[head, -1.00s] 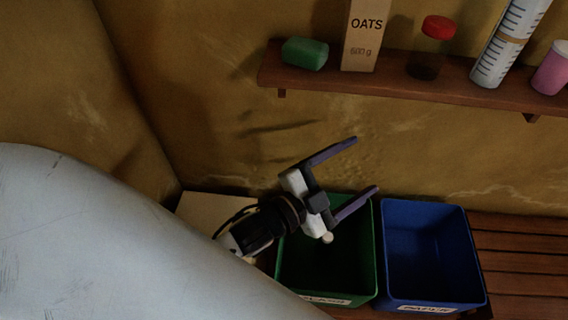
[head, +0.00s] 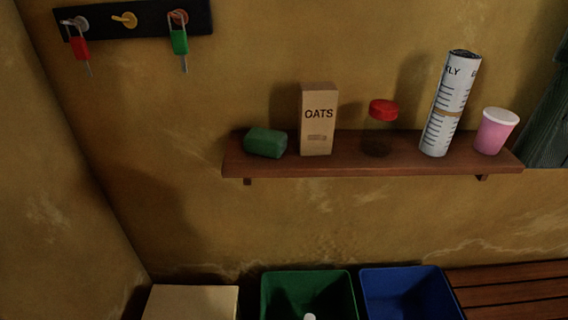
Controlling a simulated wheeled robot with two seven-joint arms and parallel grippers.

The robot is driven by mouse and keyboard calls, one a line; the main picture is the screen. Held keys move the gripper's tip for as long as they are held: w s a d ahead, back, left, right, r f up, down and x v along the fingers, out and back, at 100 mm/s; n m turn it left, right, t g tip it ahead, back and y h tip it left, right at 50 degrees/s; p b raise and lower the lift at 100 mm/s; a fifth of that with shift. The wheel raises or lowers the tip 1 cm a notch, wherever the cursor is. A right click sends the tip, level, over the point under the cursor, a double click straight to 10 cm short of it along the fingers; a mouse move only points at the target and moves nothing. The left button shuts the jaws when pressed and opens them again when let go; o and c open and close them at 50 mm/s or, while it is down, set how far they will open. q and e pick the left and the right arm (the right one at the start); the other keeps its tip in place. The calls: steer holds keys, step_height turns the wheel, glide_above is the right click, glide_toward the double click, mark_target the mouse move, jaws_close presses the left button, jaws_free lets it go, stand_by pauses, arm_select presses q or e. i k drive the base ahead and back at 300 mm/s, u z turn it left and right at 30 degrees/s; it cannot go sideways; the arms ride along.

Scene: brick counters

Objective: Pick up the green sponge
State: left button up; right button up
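The green sponge (head: 265,142) lies at the left end of the brown wall shelf (head: 350,168) in the head view. It is a rounded block, just left of an upright tan oats box (head: 318,120), with a small gap between them. Neither of my grippers shows in the head view now, so I cannot see whether they are open or shut.
A jar with a red lid (head: 382,125), a white marked cylinder (head: 450,105) and a pink cup (head: 494,132) stand right on the shelf. Below are a green bin (head: 308,277) and a blue bin (head: 412,275). A key rack (head: 140,18) hangs upper left.

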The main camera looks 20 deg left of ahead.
mark_target(271, 143)
steer(key=u, duration=2.3)
steer(key=k, duration=0.5)
steer(key=z, duration=0.15)
